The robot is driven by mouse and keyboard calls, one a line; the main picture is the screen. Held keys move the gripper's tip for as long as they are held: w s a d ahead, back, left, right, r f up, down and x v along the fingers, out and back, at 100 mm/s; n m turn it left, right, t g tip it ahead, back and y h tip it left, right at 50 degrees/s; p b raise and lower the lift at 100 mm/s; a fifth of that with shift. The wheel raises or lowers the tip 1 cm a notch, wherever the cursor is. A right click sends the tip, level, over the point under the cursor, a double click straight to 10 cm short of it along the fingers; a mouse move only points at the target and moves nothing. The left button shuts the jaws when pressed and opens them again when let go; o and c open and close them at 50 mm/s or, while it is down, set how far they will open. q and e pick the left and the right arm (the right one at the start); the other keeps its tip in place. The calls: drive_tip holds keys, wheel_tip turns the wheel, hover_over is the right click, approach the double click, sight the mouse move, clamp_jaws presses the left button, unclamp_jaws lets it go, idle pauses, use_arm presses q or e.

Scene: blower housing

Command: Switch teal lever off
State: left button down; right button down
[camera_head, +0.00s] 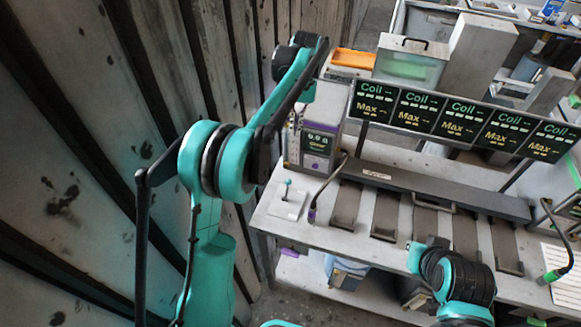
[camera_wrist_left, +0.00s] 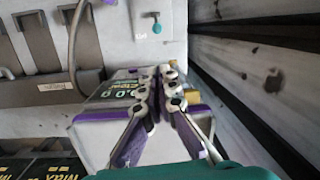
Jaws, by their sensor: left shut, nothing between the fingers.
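The teal lever (camera_head: 287,184) has a small round knob on a thin stem. It stands on a white plate (camera_head: 290,206) at the left end of the bench. In the left wrist view the lever (camera_wrist_left: 157,28) is at the top, beyond the fingertips, with clear space between. My left gripper (camera_head: 295,148) hangs by the left side of the display box, above and behind the lever. In its wrist view the left gripper (camera_wrist_left: 168,72) has its fingertips together with nothing between them. My right gripper is not seen; only part of my right arm shows at lower right.
The grey and purple display box (camera_head: 318,145) stands close beside the left gripper. A black cable with a purple end (camera_head: 312,214) hangs just right of the lever plate. A row of Coil/Max displays (camera_head: 412,112) spans the bench. A ribbed wall (camera_head: 80,180) fills the left.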

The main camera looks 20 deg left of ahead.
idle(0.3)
use_arm(q)
drive_tip(key=b, duration=0.4)
approach(287, 190)
drive_tip(key=w+f, duration=0.1)
drive_tip(key=f, duration=0.1)
drive_tip(key=w+f, duration=0.1)
drive_tip(key=f, duration=0.1)
drive_tip(key=w+a+f, duration=0.1)
drive_tip(key=f, duration=0.1)
drive_tip(key=shift+w, duration=0.3)
drive_tip(key=shift+s, duration=0.1)
